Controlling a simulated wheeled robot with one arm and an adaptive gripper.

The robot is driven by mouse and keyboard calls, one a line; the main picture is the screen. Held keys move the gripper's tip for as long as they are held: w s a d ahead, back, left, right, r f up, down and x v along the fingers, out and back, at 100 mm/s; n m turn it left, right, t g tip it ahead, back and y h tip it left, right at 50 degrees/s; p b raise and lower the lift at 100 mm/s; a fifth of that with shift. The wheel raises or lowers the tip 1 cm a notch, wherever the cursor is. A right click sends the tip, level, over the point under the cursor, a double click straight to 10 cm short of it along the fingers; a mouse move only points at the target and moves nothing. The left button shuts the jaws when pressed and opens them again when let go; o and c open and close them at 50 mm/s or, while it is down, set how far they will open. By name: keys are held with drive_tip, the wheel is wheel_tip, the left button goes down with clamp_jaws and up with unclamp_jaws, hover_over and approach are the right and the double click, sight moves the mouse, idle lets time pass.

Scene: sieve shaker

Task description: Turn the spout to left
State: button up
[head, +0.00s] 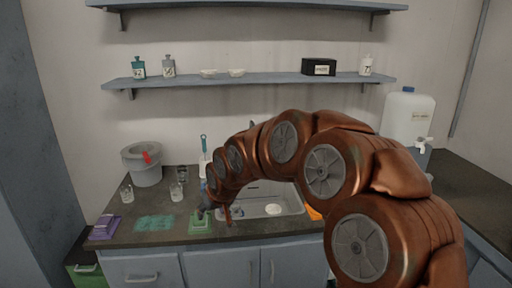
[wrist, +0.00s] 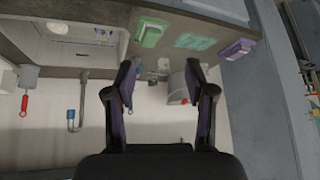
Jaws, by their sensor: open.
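The sink (head: 292,207) is set into the dark counter, partly behind my arm. In the head view the spout (head: 252,124) is almost all hidden by my arm; only a small dark tip shows above it. In the wrist view, which looks upside down, the spout (wrist: 82,103) is a thin grey hooked pipe with a blue end, beside the sink (wrist: 85,28). My gripper (wrist: 160,76) is open, with nothing between its fingers, and the spout stands apart, left of them. In the head view my gripper (head: 217,208) is low near the sink's left end.
A green block (head: 200,224), a teal mat (head: 155,223) and a purple block (head: 104,227) lie along the counter's front. Glass beakers (head: 176,191) and a grey bucket (head: 146,170) stand behind. A blue-handled brush (head: 203,143) stands left of the sink. A water container (head: 407,117) stands right.

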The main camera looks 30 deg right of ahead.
drive_tip(key=w+d+r+m+t+h, duration=0.1)
drive_tip(key=w+d+t, duration=0.2)
drive_tip(key=w+d, duration=0.55)
drive_tip(key=w+d+m+t, duration=0.1)
drive_tip(key=w+d+t, duration=0.3)
drive_tip(key=w, duration=0.8)
drive_tip(key=w+d+f+t+h, duration=0.1)
drive_tip(key=w+d+t+h, duration=0.15)
drive_tip(key=d, duration=0.75)
drive_tip(key=w+d+f+t+h, duration=0.1)
drive_tip(key=w+d, duration=0.3)
drive_tip(key=d, duration=0.6)
drive_tip(key=p+x, duration=0.2)
drive_tip(key=x, duration=0.4)
drive_tip(key=shift+w+d+r, duration=0.15)
drive_tip(key=shift+w+d, duration=0.05)
drive_tip(key=shift+w, duration=0.15)
drive_tip(key=shift+w+p, duration=0.4)
